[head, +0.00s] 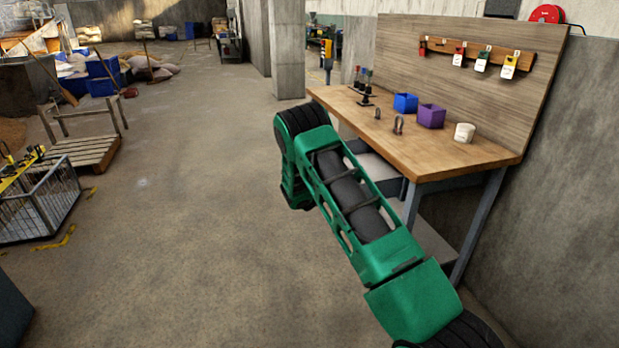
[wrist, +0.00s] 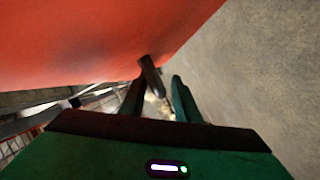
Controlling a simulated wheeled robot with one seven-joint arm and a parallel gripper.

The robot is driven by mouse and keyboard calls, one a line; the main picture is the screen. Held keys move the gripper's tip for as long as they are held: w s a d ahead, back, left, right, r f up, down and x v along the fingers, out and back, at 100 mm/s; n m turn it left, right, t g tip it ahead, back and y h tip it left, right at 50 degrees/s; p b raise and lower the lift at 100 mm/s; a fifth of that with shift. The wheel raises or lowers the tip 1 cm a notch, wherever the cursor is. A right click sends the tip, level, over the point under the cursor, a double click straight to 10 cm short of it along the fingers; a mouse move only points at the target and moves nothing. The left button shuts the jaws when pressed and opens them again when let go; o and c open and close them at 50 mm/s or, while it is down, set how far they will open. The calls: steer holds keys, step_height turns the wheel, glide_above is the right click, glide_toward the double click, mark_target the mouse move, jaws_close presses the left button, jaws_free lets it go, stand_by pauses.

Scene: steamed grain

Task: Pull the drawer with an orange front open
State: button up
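In the wrist view a broad orange surface (wrist: 90,45), which looks like the drawer front, fills the upper left very close to my gripper. A dark bar-like handle (wrist: 151,76) sticks out at its lower edge. My gripper (wrist: 158,92) is open, its two dark fingers apart. The handle's end lies between the fingertips in the picture, close to the left finger; I cannot tell whether they touch. In the head view my green arm reaches forward beside the workbench. My gripper and the orange front do not show there.
A wire crate (head: 38,205) and a pallet (head: 85,153) stand at left. The middle floor is clear.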

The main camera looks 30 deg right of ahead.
steer(key=shift+s+r, duration=0.1)
steer(key=v, duration=1)
steer(key=shift+s+a, duration=0.15)
steer(key=shift+s, duration=0.05)
